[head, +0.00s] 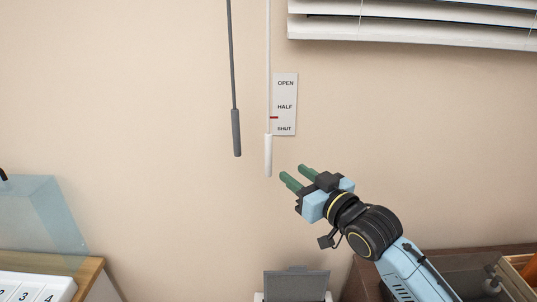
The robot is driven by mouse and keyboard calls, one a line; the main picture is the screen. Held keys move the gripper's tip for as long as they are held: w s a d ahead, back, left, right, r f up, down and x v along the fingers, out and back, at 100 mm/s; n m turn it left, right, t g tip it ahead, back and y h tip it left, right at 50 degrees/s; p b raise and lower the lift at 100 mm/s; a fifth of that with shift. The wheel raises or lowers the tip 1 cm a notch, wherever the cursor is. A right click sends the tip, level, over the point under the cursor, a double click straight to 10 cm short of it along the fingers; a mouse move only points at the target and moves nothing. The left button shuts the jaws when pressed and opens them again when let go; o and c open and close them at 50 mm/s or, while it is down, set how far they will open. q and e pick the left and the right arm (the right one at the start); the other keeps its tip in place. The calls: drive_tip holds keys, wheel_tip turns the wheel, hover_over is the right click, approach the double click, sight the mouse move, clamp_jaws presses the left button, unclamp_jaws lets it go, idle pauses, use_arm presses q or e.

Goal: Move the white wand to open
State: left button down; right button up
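The white wand (268,156) hangs upright on a thin white rod in the head view, with its grip below the label plate. The label plate (286,95) on the wall reads OPEN, HALF and SHUT from top to bottom. A small red pointer (274,117) by the rod stands between HALF and SHUT. A grey wand (236,132) hangs just left of the white one, slightly tilted. My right gripper (293,172) has its green fingers apart and empty. It is just right of the white grip's lower end, apart from it in the picture. My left gripper is out of view.
White blind slats (420,28) hang at the upper right. A translucent blue object (40,215) and a white numbered item (35,287) are at the lower left. A grey object (296,284) stands below. A wooden box (520,275) is at the lower right.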

sight(271, 156)
drive_tip(key=x, duration=1.1)
drive_tip(key=shift+w+a+p, duration=0.2)
drive_tip(key=shift+a+p, duration=0.05)
drive_tip(key=shift+p, duration=0.15)
clamp_jaws()
